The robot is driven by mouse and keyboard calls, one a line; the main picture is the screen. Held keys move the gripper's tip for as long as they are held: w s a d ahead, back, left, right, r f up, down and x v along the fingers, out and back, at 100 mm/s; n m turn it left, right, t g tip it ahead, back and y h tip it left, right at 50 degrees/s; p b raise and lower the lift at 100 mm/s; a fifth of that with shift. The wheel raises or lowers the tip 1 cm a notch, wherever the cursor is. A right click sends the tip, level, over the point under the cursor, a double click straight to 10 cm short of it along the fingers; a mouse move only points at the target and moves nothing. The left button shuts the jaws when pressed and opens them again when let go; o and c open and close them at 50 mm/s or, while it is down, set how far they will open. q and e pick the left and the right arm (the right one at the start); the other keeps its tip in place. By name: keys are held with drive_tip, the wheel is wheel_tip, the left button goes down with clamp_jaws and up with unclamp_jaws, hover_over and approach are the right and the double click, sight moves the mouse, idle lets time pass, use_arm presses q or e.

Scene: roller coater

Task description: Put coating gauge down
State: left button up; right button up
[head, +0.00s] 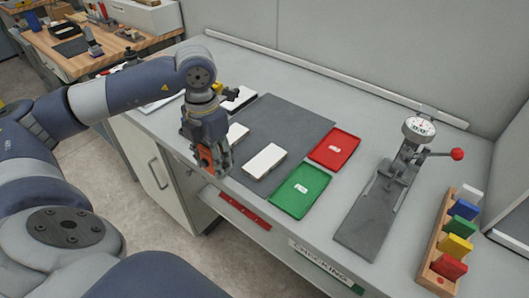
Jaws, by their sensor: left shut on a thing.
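My left gripper (212,168) is over the front edge of the grey bench, left of the green tray. It points down and is shut on a small orange-and-dark thing (205,155), which looks like the coating gauge. The fingers hide much of it, and I cannot tell whether it touches anything below. A dark grey mat (298,124) lies on the bench just right of the gripper. My right gripper is not in view.
White blocks (264,161) lie on and around the mat. A red tray (334,149) and a green tray (300,190) lie to its right. Further right are a dial gauge stand (378,205) and a wooden rack (439,240) of coloured pieces. Bare bench lies between the green tray and stand.

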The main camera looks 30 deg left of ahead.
use_arm(q)
drive_tip(key=w+d+p, duration=0.1)
drive_tip(key=w, duration=0.3)
drive_tip(key=w+d+p, duration=0.2)
drive_tip(key=w, duration=0.3)
drive_tip(key=w+d+f+p, duration=0.1)
drive_tip(key=w+p, duration=0.1)
drive_tip(key=w, duration=0.2)
drive_tip(key=shift+w+d, duration=0.15)
drive_tip(key=shift+d, duration=0.2)
drive_tip(key=shift+w+d+f, duration=0.1)
drive_tip(key=shift+w, duration=0.2)
drive_tip(key=shift+f+p, duration=0.95)
drive_tip(key=shift+f, duration=0.85)
drive_tip(key=shift+f, duration=0.1)
drive_tip(key=shift+f+b, duration=0.15)
drive_tip(key=shift+b, duration=0.15)
drive_tip(key=o, duration=1.2)
